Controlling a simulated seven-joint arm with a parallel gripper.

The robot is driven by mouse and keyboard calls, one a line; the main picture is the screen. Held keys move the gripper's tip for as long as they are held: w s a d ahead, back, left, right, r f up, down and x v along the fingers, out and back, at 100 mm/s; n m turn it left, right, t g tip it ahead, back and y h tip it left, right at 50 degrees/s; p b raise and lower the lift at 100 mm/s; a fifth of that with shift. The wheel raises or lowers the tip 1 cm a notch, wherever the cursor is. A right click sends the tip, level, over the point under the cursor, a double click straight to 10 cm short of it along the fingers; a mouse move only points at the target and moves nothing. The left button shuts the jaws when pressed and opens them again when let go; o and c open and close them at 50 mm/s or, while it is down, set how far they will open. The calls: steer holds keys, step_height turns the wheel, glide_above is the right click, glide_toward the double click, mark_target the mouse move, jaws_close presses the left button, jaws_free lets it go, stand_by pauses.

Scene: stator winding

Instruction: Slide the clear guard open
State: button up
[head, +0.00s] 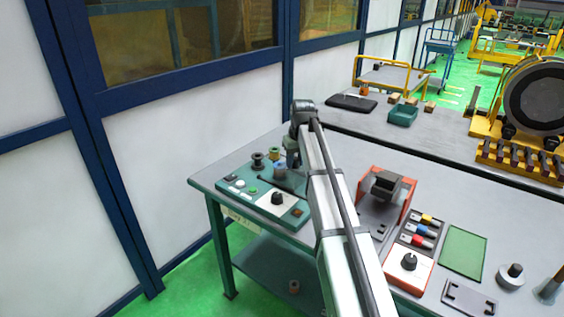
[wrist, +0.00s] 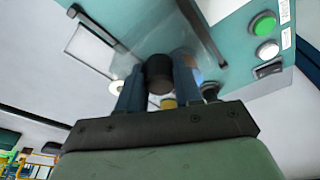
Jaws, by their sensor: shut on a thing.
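The teal winding station (head: 238,201) sits at the left end of the table, with my arm reaching over it. My gripper (wrist: 160,82) is shut on a dark round knob (wrist: 159,68) in the wrist view. The clear guard (wrist: 140,52) is a faint see-through sheet around the knob, between two dark bars. How far it stands open I cannot tell. In the head view my gripper (head: 293,158) is small, at the back of the station, and the knob cannot be made out.
Several spools (head: 258,160) stand at the station's back. A dial (head: 278,198) is on its front. A red-framed fixture (head: 383,190) and a green mat (head: 463,252) lie to the right.

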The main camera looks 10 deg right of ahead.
steer(key=shift+s+d, duration=1.7)
steer(key=shift+s, duration=0.05)
steer(key=o, duration=0.8)
steer(key=shift+c, duration=0.2)
steer(key=w+v, duration=0.1)
steer(key=v, duration=0.5)
steer(key=shift+w, duration=0.15)
steer(key=shift+a, duration=0.1)
